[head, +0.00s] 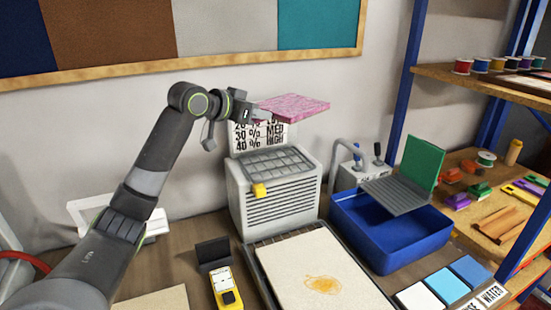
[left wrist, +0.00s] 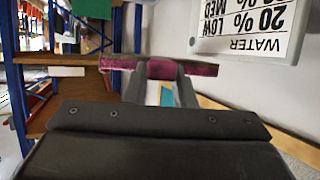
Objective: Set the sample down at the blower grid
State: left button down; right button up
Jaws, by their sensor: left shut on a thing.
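The sample is a flat pink carpet piece (head: 294,106). My left gripper (head: 256,117) is shut on its left edge and holds it level in the air, above and slightly right of the blower. In the left wrist view the sample (left wrist: 205,69) shows edge-on between the fingers of my left gripper (left wrist: 160,72). The blower is a light grey box (head: 280,207) with side slats. Its grid (head: 276,162) is the dark slatted top, which is bare, with a yellow knob at its front edge. My right gripper is not in view.
A sign (head: 275,137) with percentages stands behind the grid. A blue basin (head: 390,228) with a green board (head: 420,162) and a tap is at right. A tray with a stained cream sample (head: 318,272) and a yellow meter (head: 226,289) lie in front.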

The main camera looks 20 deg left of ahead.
pick_arm(q)
jog(key=shift+a+r, duration=0.35)
jog(key=shift+a, duration=0.15)
jog(key=shift+f, duration=0.3)
jog(key=p, duration=0.4)
send_over(256, 178)
notch_tip(256, 178, down, 13)
jog(key=shift+d+r, duration=0.15)
jog(key=shift+f+p, duration=0.65)
jog(key=shift+f, duration=1.55)
jog(key=c, duration=1.2)
grip_release()
